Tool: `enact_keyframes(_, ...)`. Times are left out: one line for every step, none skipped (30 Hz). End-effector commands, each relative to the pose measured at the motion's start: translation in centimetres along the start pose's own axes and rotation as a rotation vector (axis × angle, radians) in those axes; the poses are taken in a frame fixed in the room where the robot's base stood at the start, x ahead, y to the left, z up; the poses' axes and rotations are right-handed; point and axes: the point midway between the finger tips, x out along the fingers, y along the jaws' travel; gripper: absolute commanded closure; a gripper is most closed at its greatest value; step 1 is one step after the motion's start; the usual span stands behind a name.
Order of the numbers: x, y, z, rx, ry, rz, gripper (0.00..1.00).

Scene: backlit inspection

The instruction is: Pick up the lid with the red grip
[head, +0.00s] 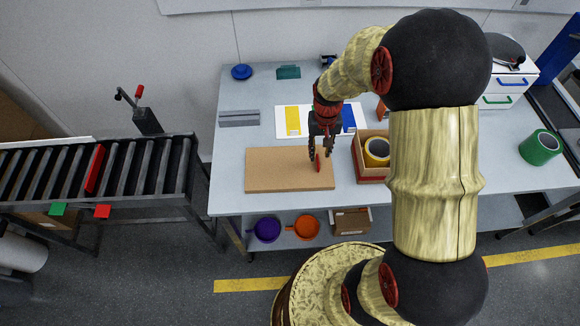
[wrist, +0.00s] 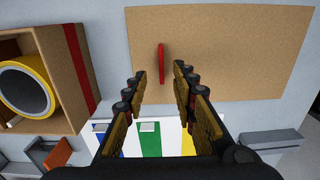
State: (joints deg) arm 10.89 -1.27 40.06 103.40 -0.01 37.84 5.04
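The lid (head: 265,172) is a flat tan board lying on the pale table near its front edge. In the wrist view the lid (wrist: 245,55) fills the upper right. Its thin upright red grip (wrist: 162,62) stands toward the side near the open box; it also shows in the head view (head: 318,163). My gripper (wrist: 160,76) is open and empty, pointing down over the lid. In the wrist view the red grip appears between the fingertips, with a gap on each side. I cannot tell how far the fingertips are above it. In the head view my gripper (head: 320,153) partly hides that area.
An open tan box (head: 358,158) with a red band holds a yellow roll (head: 376,151), right beside the lid. A white sheet with coloured panels (head: 292,120) lies behind it. A grey block (head: 239,118) sits back left. A roller conveyor (head: 120,168) stands left of the table.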

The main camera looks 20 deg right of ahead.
Motion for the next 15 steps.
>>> enact_keyframes(0.3, 0.0, 0.0, 0.000, 0.001, 0.000, 0.73)
enact_keyframes(0.6, -0.1, 0.0, 0.000, 0.000, 0.000, 0.73)
enact_keyframes(1.0, -0.1, 0.1, 0.000, -0.001, 0.000, 0.73)
enact_keyframes(1.4, -0.1, 0.2, 0.000, -0.002, 0.000, 0.73)
enact_keyframes(1.9, -0.2, 0.2, -0.001, -0.003, 0.000, 0.73)
enact_keyframes(2.5, -0.2, 0.3, -0.001, -0.002, 0.000, 0.73)
enact_keyframes(2.9, -0.3, 0.3, -0.001, -0.002, 0.000, 0.73)
enact_keyframes(3.4, -0.3, 0.3, 0.000, -0.003, 0.000, 0.73)
enact_keyframes(4.0, -0.3, 0.3, 0.000, -0.002, 0.000, 0.73)
enact_keyframes(4.3, -0.3, 0.3, 0.000, -0.001, 0.000, 0.73)
enact_keyframes(4.6, -0.3, 0.3, 0.000, -0.001, 0.000, 0.73)
enact_keyframes(4.9, -0.3, 0.3, 0.000, -0.001, 0.000, 0.73)
enact_keyframes(5.0, -0.3, 0.3, 0.000, 0.000, 0.000, 0.73)
enact_keyframes(5.0, -0.3, 0.3, 0.000, 0.000, 0.000, 0.73)
enact_keyframes(5.0, -0.3, 0.2, 0.000, 0.000, 0.000, 0.73)
